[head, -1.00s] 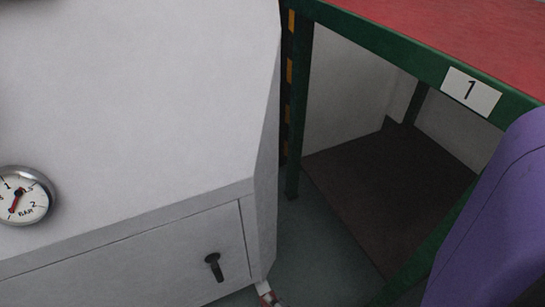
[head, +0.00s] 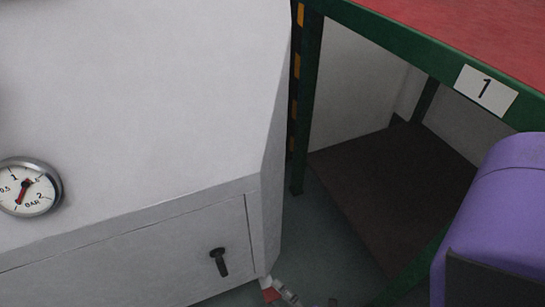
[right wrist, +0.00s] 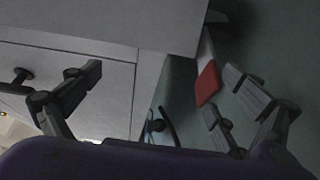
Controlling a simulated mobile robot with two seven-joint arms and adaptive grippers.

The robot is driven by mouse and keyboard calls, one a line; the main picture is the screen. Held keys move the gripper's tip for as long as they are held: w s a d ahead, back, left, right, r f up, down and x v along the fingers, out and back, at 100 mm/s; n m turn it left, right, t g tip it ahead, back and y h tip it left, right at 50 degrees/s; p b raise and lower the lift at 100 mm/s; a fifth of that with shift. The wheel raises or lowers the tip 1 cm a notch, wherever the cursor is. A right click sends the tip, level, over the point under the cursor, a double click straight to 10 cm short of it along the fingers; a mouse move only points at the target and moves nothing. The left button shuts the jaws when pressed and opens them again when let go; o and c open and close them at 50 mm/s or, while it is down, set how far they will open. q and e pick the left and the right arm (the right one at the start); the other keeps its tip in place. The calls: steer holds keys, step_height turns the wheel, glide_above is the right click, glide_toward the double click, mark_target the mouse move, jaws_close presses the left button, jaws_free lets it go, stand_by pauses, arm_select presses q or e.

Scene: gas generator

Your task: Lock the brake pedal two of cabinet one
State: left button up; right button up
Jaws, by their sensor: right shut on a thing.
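A red brake pedal (head: 269,294) shows at the foot of the white cabinet's right corner, low in the head view. In the right wrist view the red pedal (right wrist: 207,83) lies between my right gripper's fingers (right wrist: 165,84), close beside the right-hand finger. The fingers stand wide apart, but the gripper is shut on the pedal; the contact itself is hard to see. In the head view, a grey fingertip of my right gripper (head: 287,293) is beside the pedal at the bottom edge. My left gripper is not in view.
The white cabinet (head: 130,110) fills the left, with a pressure gauge (head: 28,187) and a black handle (head: 219,262). A green-framed table (head: 420,55) labelled 1 stands at right, with a brown lower shelf (head: 385,185). A strip of floor (head: 310,245) is clear between them.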

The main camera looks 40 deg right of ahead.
steer(key=shift+o, duration=0.2)
steer(key=shift+w+r, duration=0.25)
steer(key=shift+r, duration=0.9)
steer(key=shift+s+d+f, duration=0.1)
steer(key=shift+s+f, duration=0.25)
steer(key=shift+f, duration=0.4)
steer(key=shift+c, duration=0.4)
steer(key=shift+s, duration=0.35)
steer(key=shift+c, duration=1.3)
steer(key=shift+s, duration=0.75)
steer(key=c, duration=1.1)
steer(key=shift+o, duration=0.2)
steer(key=s, duration=0.7)
steer(key=shift+d+f+p, duration=0.15)
steer(key=shift+d+p, duration=0.2)
steer(key=shift+d, duration=0.1)
